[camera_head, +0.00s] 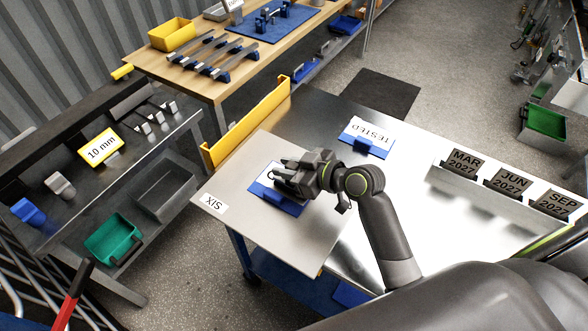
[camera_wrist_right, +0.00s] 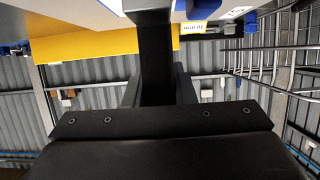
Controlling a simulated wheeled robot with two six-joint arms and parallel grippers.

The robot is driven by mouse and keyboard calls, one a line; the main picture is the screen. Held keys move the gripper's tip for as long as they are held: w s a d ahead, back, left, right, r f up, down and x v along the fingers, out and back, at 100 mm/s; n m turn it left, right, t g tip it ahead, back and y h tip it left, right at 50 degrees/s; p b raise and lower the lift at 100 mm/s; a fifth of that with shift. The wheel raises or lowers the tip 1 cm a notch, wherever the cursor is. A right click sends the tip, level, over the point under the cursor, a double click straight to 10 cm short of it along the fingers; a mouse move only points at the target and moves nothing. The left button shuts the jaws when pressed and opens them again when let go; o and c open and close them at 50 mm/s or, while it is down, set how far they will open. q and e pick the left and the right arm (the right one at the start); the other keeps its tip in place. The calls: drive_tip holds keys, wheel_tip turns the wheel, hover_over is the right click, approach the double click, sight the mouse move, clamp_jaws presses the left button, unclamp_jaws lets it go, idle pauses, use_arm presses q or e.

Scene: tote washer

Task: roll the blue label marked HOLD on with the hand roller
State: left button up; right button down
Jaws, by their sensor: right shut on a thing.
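My right gripper (camera_head: 284,177) is low over a blue label (camera_head: 281,203) on a light grey panel marked SIX (camera_head: 232,222), whose lettering shows upside down. The gripper covers much of the label, and I cannot read the word on it. In the right wrist view my right gripper (camera_wrist_right: 158,92) is shut on a dark upright bar (camera_wrist_right: 155,45), which I take for the hand roller. Its rolling end is hidden, so I cannot tell whether it touches the label. My left gripper is out of view.
A blue and white TESTED label (camera_head: 367,138) lies farther back on the steel table (camera_head: 310,105). A rack with MAR, JUN and SEP 2027 plates (camera_head: 500,195) stands on the right. A yellow rail (camera_head: 247,123) edges the table's left. Steel between the labels and rack is clear.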

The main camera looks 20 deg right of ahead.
drive_tip(key=shift+w+a, duration=0.85)
drive_tip(key=shift+w, duration=0.15)
wheel_tip(320, 180, up, 8)
drive_tip(key=p, duration=0.7)
idle(0.3)
drive_tip(key=s+d+r+n+g+y+b, duration=0.1)
drive_tip(key=s+d+r, duration=0.1)
drive_tip(key=s, duration=0.3)
drive_tip(key=s+d+r+n+g+y+b, duration=0.1)
drive_tip(key=s+d+r+n+g+b, duration=0.1)
drive_tip(key=s, duration=0.4)
drive_tip(key=shift+s+d+r+y, duration=0.15)
drive_tip(key=shift+d+r+y, duration=0.35)
drive_tip(key=shift+d, duration=0.8)
